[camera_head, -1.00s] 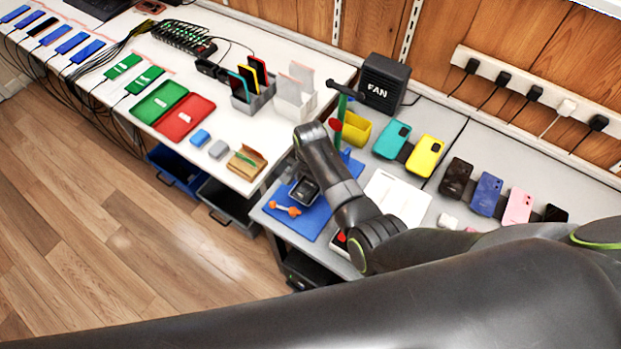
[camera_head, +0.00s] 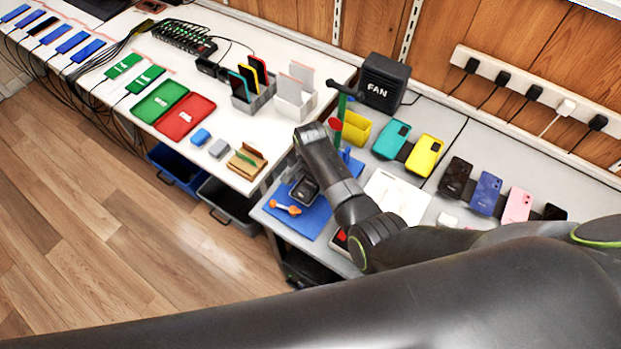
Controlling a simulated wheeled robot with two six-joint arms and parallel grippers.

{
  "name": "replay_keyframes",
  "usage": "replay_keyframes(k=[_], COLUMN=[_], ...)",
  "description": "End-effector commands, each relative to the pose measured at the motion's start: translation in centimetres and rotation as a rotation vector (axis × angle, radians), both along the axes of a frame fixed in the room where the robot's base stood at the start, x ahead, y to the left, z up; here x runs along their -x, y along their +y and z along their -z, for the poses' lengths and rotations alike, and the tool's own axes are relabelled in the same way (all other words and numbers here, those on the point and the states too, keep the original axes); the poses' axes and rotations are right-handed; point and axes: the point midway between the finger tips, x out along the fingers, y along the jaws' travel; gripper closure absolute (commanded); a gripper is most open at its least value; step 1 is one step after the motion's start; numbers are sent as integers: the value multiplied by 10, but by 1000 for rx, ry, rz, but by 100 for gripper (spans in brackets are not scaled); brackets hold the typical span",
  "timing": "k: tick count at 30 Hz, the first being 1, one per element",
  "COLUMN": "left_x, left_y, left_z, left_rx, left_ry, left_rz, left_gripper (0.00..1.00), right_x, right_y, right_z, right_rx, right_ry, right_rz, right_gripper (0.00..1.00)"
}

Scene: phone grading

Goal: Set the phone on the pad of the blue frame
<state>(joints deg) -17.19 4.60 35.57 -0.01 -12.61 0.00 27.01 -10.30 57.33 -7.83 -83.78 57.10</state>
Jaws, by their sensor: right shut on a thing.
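My right arm reaches over the grey bench and bends down at its wrist. My right gripper (camera_head: 297,168) is mostly hidden behind that wrist. It is shut on the phone, which the arm hides, so its pose cannot be told. The blue frame (camera_head: 349,162) shows only in part beside the wrist, with a green post and a red piece at it. Its pad is hidden behind my arm. My left gripper is out of view.
A white table (camera_head: 235,170) adjoins at left.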

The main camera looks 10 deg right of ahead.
Motion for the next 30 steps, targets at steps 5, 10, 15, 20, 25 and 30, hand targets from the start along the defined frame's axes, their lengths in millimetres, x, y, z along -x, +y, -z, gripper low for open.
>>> replay_keyframes(k=[5, 10, 15, 20, 25, 30], left_x=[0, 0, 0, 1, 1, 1], left_y=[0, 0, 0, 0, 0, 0], left_z=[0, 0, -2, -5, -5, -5], left_rx=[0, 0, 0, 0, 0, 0], left_ry=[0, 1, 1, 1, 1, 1], left_rz=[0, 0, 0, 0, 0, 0], left_gripper=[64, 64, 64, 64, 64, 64], right_x=[0, 0, 0, 0, 0, 0], right_y=[0, 0, 0, 0, 0, 0], right_z=[0, 0, -1, -1, 0, 0], right_rx=[1, 0, 0, 1, 0, 0], right_ry=[-1, 0, 0, 1, 0, 0], right_rz=[0, 0, 0, 0, 0, 0], right_gripper=[61, 61, 61, 61, 61, 61])
